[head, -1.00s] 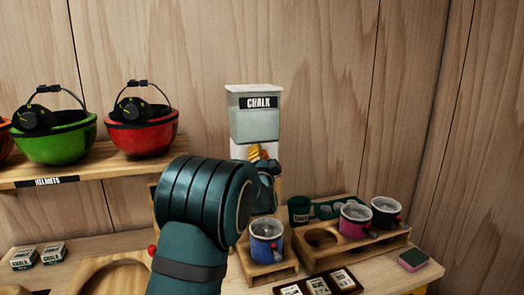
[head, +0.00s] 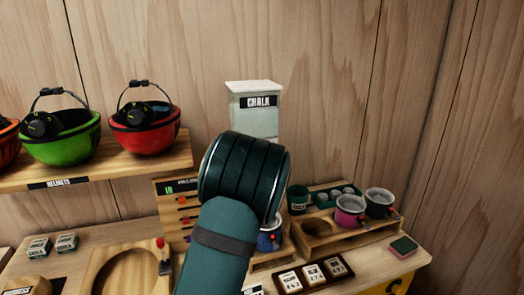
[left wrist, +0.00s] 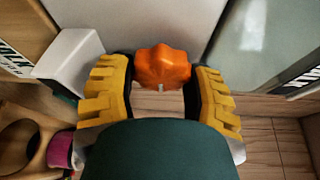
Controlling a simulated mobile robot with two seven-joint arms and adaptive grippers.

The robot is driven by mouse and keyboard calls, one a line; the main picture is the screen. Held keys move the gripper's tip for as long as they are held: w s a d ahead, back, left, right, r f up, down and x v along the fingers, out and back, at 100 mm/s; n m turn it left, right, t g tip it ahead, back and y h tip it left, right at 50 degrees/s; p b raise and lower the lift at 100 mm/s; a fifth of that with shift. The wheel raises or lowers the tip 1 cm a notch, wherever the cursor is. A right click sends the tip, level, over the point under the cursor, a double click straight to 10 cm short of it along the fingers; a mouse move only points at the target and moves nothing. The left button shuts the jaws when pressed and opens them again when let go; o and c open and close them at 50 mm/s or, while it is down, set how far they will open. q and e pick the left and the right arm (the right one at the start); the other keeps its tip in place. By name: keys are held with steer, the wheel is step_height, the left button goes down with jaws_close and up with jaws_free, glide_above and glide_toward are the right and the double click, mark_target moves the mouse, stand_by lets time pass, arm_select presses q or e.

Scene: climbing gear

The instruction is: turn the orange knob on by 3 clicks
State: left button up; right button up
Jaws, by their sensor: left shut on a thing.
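The orange knob (left wrist: 162,67) is a lobed disc in the left wrist view, with a small pale mark on its near edge. My left gripper (left wrist: 160,78) has its two yellow ridged fingers on either side of the knob and is shut on it. In the head view, my left arm hides the gripper, the knob and the lower part of the chalk dispenser (head: 257,124), a pale box labelled CHALK. My right gripper is in neither view.
A blue cup (head: 268,238) stands partly behind my arm. A wooden rack (head: 322,240) with pink and dark cups is to the right. A small panel with colored sliders (head: 180,212) and a red-tipped lever (head: 163,252) are to the left. Helmets sit on a shelf (head: 130,172).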

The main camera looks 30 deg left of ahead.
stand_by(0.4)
arm_select(q)
steer(key=o, duration=1.2)
steer(key=shift+d, duration=0.1)
steer(key=shift+v, duration=4)
